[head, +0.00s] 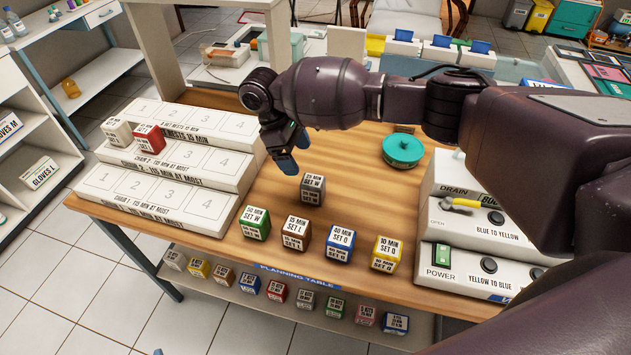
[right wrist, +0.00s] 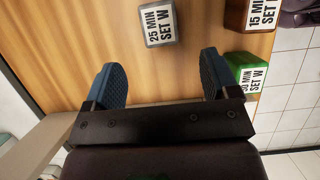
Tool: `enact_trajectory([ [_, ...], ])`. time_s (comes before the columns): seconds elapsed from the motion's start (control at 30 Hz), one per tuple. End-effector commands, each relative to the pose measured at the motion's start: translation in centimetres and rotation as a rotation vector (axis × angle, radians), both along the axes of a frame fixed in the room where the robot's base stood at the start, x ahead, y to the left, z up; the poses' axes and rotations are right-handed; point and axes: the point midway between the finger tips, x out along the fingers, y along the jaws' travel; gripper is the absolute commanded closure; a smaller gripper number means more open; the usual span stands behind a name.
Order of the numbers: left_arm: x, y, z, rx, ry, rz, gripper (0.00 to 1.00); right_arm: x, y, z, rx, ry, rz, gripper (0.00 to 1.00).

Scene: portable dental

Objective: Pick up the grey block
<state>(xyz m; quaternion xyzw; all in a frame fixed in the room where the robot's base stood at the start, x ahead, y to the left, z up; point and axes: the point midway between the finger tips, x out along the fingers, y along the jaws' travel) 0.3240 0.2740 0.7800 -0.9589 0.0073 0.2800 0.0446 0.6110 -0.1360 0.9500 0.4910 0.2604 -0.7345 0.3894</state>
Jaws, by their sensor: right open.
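The grey block (head: 312,189), with a white label on top, sits alone on the wooden planning table (head: 375,205), behind the row of coloured blocks. In the right wrist view the grey block (right wrist: 159,22) reads "25 MIN SET W" and lies beyond the fingertips, roughly between them. My right gripper (head: 285,152) is above the table, just behind and left of the grey block in the head view. Its blue fingers (right wrist: 161,75) are spread apart with nothing between them. My left gripper is not in view.
Green (head: 255,223), brown (head: 296,233), blue (head: 340,243) and yellow (head: 386,254) blocks line the front edge. A stepped white rack (head: 160,193) holds a pale block (head: 117,132) and a red block (head: 149,138). A teal round container (head: 403,149) and control boxes (head: 475,235) stand right.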

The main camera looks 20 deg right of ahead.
Motion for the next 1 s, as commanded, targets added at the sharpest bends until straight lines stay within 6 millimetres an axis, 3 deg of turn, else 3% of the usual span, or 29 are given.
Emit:
enact_trajectory([
  [0.27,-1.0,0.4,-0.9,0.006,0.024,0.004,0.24,-0.8,-1.2,-3.4,-0.003,0.003,-0.001,0.19],
  [0.8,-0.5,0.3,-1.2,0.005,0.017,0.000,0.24,-1.8,-3.0,-8.9,-0.001,0.002,0.000,0.19],
  [1.0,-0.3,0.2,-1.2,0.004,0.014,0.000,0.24,-2.0,-3.3,-9.8,0.001,0.001,0.000,0.19],
])
